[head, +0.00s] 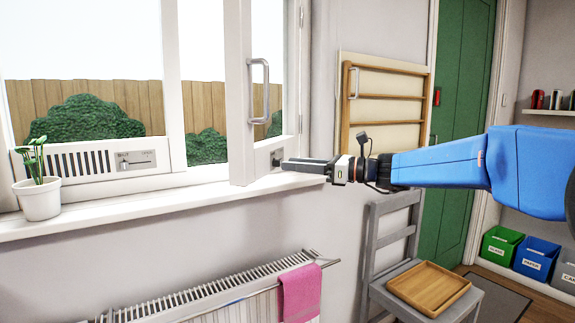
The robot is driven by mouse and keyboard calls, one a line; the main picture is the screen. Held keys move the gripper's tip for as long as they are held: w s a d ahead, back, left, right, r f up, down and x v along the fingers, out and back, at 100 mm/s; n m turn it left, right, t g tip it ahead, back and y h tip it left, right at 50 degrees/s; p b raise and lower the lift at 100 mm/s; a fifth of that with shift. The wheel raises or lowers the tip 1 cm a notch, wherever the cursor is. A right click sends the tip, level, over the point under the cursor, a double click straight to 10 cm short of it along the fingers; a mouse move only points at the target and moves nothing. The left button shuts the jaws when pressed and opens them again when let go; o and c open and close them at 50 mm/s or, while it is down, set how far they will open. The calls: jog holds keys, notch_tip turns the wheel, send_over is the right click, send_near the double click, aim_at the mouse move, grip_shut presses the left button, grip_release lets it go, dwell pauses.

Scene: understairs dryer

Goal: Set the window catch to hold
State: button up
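Below are a radiator (220,300) and pink towel (300,293). A wooden rack (380,68) and grey chair (415,275) with a tray (428,288) stand right.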

aim_at(282, 158)
jog(key=shift+x, duration=1.4)
grip_shut()
jog(key=shift+w+d, duration=0.35)
jog(key=shift+w, duration=0.65)
jog(key=shift+w+d, duration=0.35)
jog(key=shift+w, duration=0.65)
jog(key=shift+w+d, duration=0.3)
jog(key=shift+w, duration=0.7)
grip_release()
jog(key=shift+d, duration=0.1)
jog(key=v, duration=1.7)
jog(key=shift+d, duration=0.2)
